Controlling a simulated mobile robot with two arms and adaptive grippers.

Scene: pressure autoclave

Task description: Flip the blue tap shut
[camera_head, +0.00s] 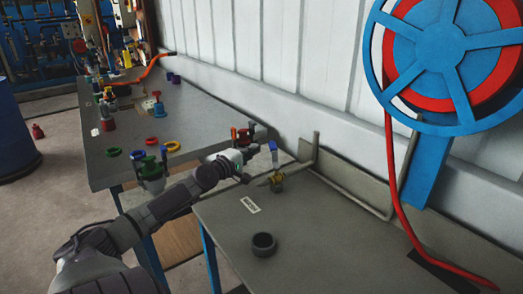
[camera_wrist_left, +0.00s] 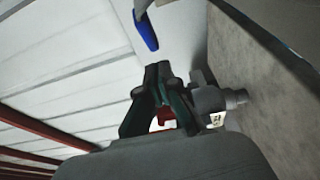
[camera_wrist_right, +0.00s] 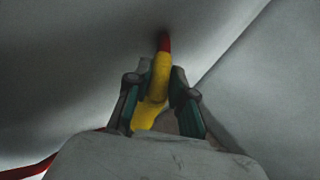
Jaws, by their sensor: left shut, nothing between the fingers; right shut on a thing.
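The blue tap shows in the head view as a blue handle (camera_head: 272,152) standing upright on a brass valve body (camera_head: 276,181) at the back of the near grey table. In the left wrist view the blue handle (camera_wrist_left: 147,32) is just beyond the fingertips, apart from them. My left gripper (camera_head: 254,150) is shut and empty, just left of the handle; it also shows in the left wrist view (camera_wrist_left: 158,72). My right gripper (camera_wrist_right: 158,80) is shut on a yellow thing with a red end (camera_wrist_right: 152,95). The right gripper is out of the head view.
The near table (camera_head: 330,240) bears a dark ring (camera_head: 263,245) and a white label (camera_head: 250,204). A grey pipe (camera_head: 350,195) runs behind the tap. A blue and red hose reel (camera_head: 445,60) hangs at right. Several coloured fittings stand on the far table (camera_head: 190,120).

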